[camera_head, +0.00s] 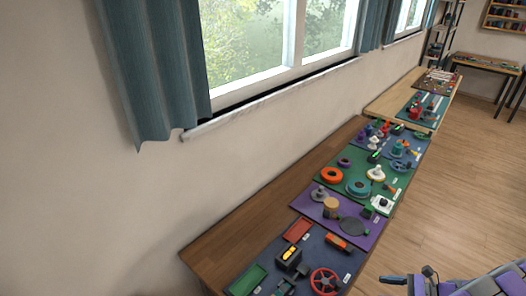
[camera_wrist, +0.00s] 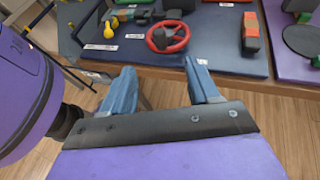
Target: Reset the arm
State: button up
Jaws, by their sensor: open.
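My gripper (camera_wrist: 160,87) is open and empty in the wrist view. Its two blue fingers stand well apart, with wooden floor showing between them. It is in front of and apart from the near edge of the table (camera_wrist: 130,68). In the head view, part of my purple arm shows at the bottom right, with a dark blue finger (camera_head: 393,280) near the table's right edge. No cord can be made out in either view.
A long wooden table (camera_head: 215,245) runs along the wall under the window. Its mats hold a red handwheel (camera_head: 326,281), a red tray (camera_head: 298,230), a green tray (camera_head: 247,279) and several other parts. Wooden floor (camera_head: 465,190) right of the table is clear.

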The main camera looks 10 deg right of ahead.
jog(key=w+a+r+n+g+h, duration=0.1)
jog(key=a+r+n+g, duration=0.4)
jog(key=a+r, duration=0.55)
jog(key=w+a+r+n+g+h, duration=0.15)
jog(key=a+r+n+g, duration=0.25)
jog(key=a+r+n, duration=0.65)
jog(key=s+a+r+n+g+h+b, duration=0.1)
jog(key=s+a+r+n+g+h, duration=0.25)
jog(key=s+a, duration=0.7)
jog(key=s+a+n+t+h, duration=0.1)
jog(key=s+n+t+h, duration=0.2)
jog(key=s, duration=0.6)
jog(key=n+h+b, duration=0.1)
jog(key=n+h, duration=0.1)
jog(key=shift+s+a+r+n, duration=0.2)
jog(key=shift+a+r+n, duration=0.05)
jog(key=shift+n, duration=0.05)
